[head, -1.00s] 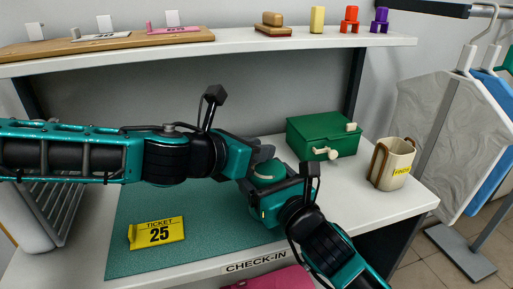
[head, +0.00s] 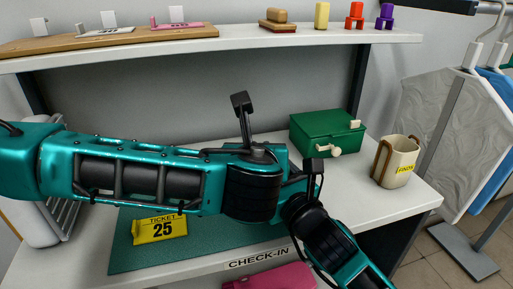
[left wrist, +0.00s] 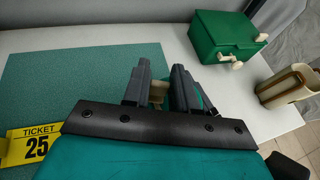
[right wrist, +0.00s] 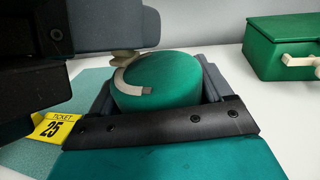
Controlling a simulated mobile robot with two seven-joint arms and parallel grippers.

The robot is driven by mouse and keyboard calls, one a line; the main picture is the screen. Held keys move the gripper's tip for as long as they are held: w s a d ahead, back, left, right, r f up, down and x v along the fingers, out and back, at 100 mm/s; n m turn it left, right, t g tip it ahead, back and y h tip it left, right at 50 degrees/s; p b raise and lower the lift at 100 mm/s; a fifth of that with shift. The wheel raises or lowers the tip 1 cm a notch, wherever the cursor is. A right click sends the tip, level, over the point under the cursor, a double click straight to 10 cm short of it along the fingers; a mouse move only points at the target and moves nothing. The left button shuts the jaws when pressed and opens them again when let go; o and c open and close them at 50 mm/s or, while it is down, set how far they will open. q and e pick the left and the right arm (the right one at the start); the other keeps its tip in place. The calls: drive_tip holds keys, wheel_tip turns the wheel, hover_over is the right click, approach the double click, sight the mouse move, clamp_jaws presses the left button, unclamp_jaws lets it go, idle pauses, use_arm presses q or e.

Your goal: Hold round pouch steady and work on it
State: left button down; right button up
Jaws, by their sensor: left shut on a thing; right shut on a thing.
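The round pouch (right wrist: 158,82) is a green, drum-shaped case in the right wrist view, with a pale zipper strip (right wrist: 128,72) curving along the left of its top. My right gripper (right wrist: 160,92) is shut around its sides. My left gripper (left wrist: 160,80) is shut on a small beige zipper pull (left wrist: 158,91). The pull (right wrist: 124,57) also shows at the pouch's top edge in the right wrist view, under dark left gripper parts. In the head view my left arm hides the pouch and both fingertips.
A green box (head: 327,133) with cream knobs and a cream mug (head: 396,161) stand to the right on the white counter (head: 400,197). A yellow ticket 25 (head: 160,229) lies on the teal mat (head: 125,257). A shelf (head: 235,42) runs above.

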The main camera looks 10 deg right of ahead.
use_arm(q)
drive_tip(key=shift+s+n+y, duration=0.1)
drive_tip(key=shift+n+y, duration=0.4)
drive_tip(key=shift+y, duration=0.1)
drive_tip(key=c, duration=1)
unclamp_jaws()
drive_tip(key=shift+o, duration=0.2)
drive_tip(key=shift+s, duration=0.1)
drive_tip(key=v, duration=1.2)
drive_tip(key=shift+f, duration=0.1)
